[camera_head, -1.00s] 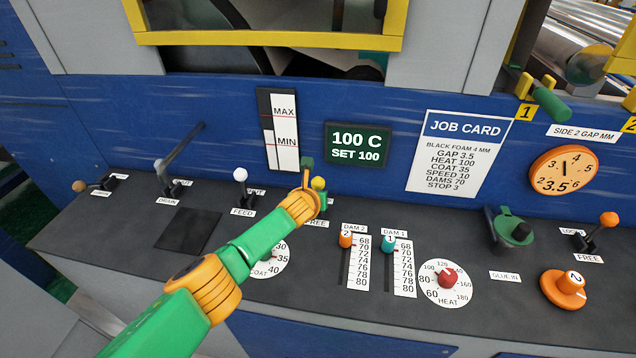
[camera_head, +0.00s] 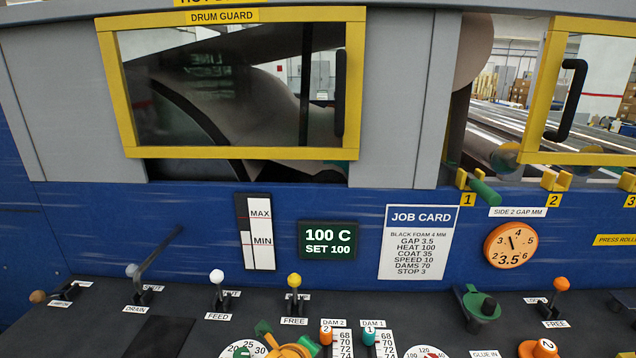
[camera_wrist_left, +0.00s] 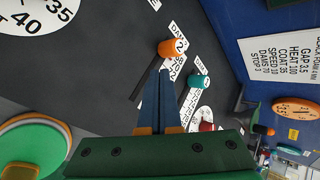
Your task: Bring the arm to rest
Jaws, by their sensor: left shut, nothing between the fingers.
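My left gripper (camera_wrist_left: 160,78) is shut with nothing between its fingers. In the wrist view its fingers point over the dark console top (camera_wrist_left: 105,75), toward the orange dam 2 knob (camera_wrist_left: 171,47). In the head view only my orange wrist and green gripper parts (camera_head: 266,330) show at the bottom edge, in front of the coat dial (camera_head: 240,350); the rest of the arm is out of frame. The yellow-knobbed lever (camera_head: 294,281) at the FREE label stands behind my gripper, apart from it. My right gripper is not in view.
The yellow-framed drum guard (camera_head: 240,153) rises behind. Air above the console is clear.

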